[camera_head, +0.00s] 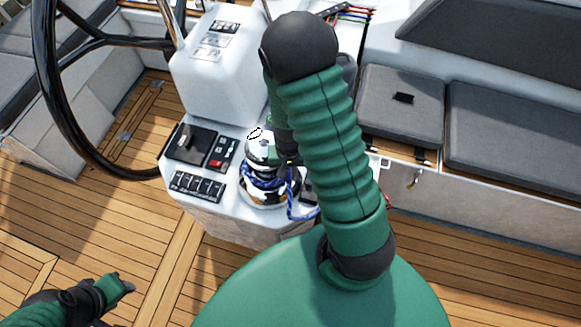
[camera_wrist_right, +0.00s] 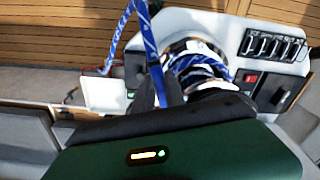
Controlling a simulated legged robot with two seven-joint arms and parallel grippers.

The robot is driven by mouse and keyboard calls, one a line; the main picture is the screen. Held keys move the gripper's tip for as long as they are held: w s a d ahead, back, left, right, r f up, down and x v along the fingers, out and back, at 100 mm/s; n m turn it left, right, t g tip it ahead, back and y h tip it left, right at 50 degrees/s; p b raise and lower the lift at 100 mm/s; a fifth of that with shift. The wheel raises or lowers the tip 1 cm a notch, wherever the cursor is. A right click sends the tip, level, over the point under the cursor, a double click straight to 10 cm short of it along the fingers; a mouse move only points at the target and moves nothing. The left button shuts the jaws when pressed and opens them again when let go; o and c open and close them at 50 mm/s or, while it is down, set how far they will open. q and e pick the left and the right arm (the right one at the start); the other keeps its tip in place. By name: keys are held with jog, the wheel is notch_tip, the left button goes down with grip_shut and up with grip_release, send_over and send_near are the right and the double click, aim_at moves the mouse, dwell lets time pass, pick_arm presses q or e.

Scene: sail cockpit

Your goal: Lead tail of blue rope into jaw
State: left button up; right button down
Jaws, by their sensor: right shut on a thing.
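A chrome winch (camera_head: 262,152) stands on the white console. Blue rope (camera_head: 262,184) is wrapped in several turns around its drum, which also shows in the right wrist view (camera_wrist_right: 200,65). My right gripper (camera_head: 289,162) is beside the winch top, partly hidden by my green arm. It is shut on the rope's tail, which passes between its dark fingers in the wrist view (camera_wrist_right: 153,50). Below the gripper the tail hangs down and bends right. The winch jaw's slot is too small to make out. Part of my left arm and gripper (camera_head: 118,285) shows at the lower left, away from the winch.
A switch panel (camera_head: 198,186) and a dark control box (camera_head: 191,144) are left of the winch. A white pedestal (camera_head: 222,65) rises behind, with a black steering wheel (camera_head: 44,90) at left. Grey cushioned seats (camera_head: 400,105) lie right. The wooden deck (camera_head: 60,230) is clear.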

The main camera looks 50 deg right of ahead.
jog(key=a+m, duration=0.1)
jog(key=a+m+p, duration=0.1)
jog(key=shift+w+a+m, duration=0.25)
jog(key=shift+m, duration=0.05)
jog(key=shift+p, duration=0.3)
jog(key=shift+w+a+r+m+p, duration=0.1)
jog(key=shift+w+a+m+p, duration=0.1)
jog(key=shift+a+m+p, duration=0.3)
jog(key=shift+w+a+r+m+p, duration=0.1)
jog(key=shift+w+a+m+p, duration=0.05)
jog(key=shift+a+m+p, duration=0.4)
jog(key=c, duration=1.8)
grip_release()
jog(key=shift+w+f, duration=0.1)
jog(key=shift+f, duration=0.1)
jog(key=o, duration=0.5)
